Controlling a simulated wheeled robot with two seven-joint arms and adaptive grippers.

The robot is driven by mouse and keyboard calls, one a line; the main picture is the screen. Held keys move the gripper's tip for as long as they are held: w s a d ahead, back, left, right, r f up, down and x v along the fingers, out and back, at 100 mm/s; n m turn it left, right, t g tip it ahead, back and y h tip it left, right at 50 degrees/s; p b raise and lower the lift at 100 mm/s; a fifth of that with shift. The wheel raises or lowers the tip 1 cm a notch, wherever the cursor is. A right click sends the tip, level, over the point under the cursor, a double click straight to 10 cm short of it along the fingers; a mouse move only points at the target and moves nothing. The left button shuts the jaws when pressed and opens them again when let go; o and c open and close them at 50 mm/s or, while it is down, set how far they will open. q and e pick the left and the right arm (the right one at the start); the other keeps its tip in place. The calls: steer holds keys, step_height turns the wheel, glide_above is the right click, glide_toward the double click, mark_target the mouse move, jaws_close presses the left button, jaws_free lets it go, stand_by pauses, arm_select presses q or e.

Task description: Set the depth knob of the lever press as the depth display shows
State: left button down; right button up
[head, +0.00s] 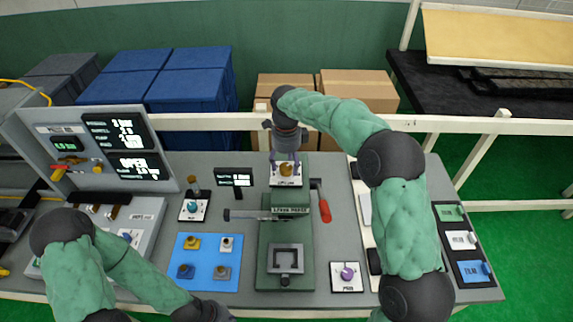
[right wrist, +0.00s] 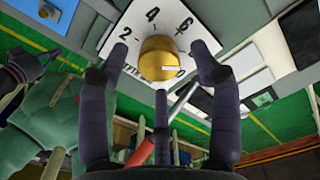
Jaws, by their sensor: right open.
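The depth knob (head: 287,169) is a round brass knob on a white dial plate behind the lever press (head: 285,235). In the right wrist view the knob (right wrist: 160,57) sits on the plate with 2, 4 and 6 readable. My right gripper (head: 285,150) is open over the knob, and its dark fingers (right wrist: 160,85) stand spread around it, seemingly apart from it. I cannot tell the knob's exact setting. The depth display (head: 235,177) is a small black screen left of the knob; its text is too small to read. My left gripper is out of view below the left forearm.
A teal knob (head: 193,206) and a purple knob (head: 346,274) sit on other plates. A panel with screens (head: 125,148) stands at left.

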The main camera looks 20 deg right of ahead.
mark_target(287, 166)
step_height(287, 166, up, 11)
stand_by(0.4)
steer(key=shift+r, duration=0.1)
